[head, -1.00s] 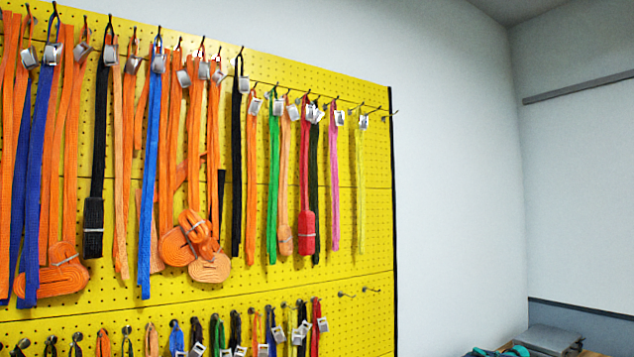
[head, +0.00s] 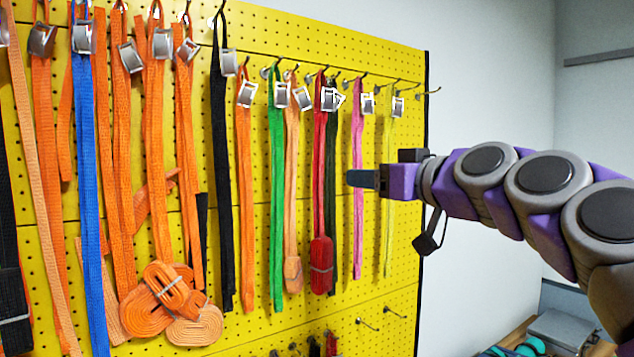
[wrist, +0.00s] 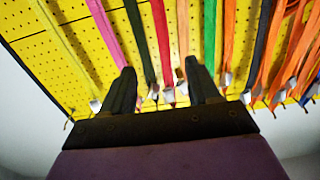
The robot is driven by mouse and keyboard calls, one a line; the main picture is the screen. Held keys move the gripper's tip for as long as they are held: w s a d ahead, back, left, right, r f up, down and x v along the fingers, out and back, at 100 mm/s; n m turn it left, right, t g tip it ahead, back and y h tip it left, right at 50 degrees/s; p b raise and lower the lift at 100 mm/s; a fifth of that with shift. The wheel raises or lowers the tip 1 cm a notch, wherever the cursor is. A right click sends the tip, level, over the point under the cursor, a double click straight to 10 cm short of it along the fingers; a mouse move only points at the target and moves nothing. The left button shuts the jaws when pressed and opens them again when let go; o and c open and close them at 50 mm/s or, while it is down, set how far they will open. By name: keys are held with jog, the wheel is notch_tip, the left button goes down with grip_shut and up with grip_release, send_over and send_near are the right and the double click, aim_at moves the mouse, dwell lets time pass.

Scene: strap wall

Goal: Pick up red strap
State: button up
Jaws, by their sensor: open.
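The red strap (head: 320,150) hangs from a hook on the yellow pegboard in the head view, with a silver buckle near its top and a bundled lower end. My gripper (head: 362,179) is to the right of it in the head view, at about the middle of its height, apart from it. In the wrist view my gripper (wrist: 159,68) is open and empty, its two dark fingers spread. The red strap (wrist: 162,38) shows beyond the gap between the fingers there. A dark green strap (head: 331,180) hangs close beside the red one.
A pink strap (head: 358,190) and a yellow strap (head: 390,200) hang to the right of the red strap. A light orange strap (head: 292,180) and a green strap (head: 277,190) hang to its left. Empty hooks (head: 366,323) stick out lower on the pegboard (head: 405,80).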

jog(key=r, duration=0.1)
jog(key=p, duration=0.2)
send_near(322, 166)
jog(key=x, duration=0.6)
jog(key=shift+w, duration=0.25)
jog(key=shift+w+a, duration=0.4)
jog(key=shift+a, duration=0.25)
jog(key=shift+p+x, duration=1.05)
jog(key=shift+x, duration=1.3)
jog(key=shift+d, duration=0.15)
jog(key=shift+w, duration=0.1)
jog(key=shift+c, duration=0.3)
grip_shut()
